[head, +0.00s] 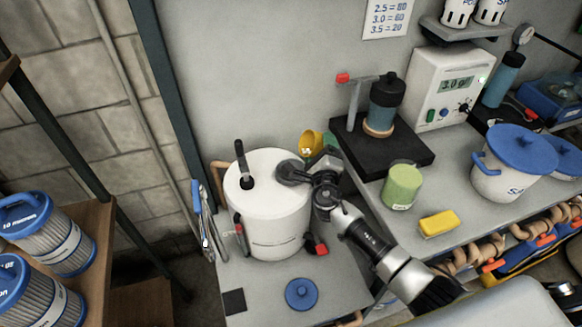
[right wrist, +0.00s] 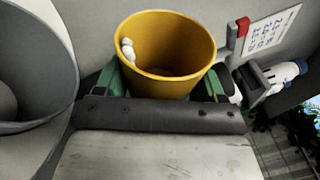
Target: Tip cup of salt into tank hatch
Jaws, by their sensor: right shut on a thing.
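The yellow cup (right wrist: 168,45) is held between the green fingertips of my right gripper (right wrist: 160,88). A few white lumps of salt lie inside it against its left wall. In the head view the cup (head: 311,143) is by the tank's right rear side, partly hidden, and looks tilted. My right gripper (head: 326,160) is beside the tank's top. The tank (head: 268,215) is a white cylinder with a dark round fitting on the right of its top. A grey round opening (right wrist: 35,60), apparently the hatch, is left of the cup in the wrist view. My left gripper is not in view.
A blue round lid (head: 301,294) lies on the table before the tank. A black upright handle (head: 241,158) stands on the tank top. A green cup (head: 402,187), a yellow sponge (head: 438,224) and a white bucket (head: 501,177) stand on the right bench. Filter cartridges (head: 50,234) stand at left.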

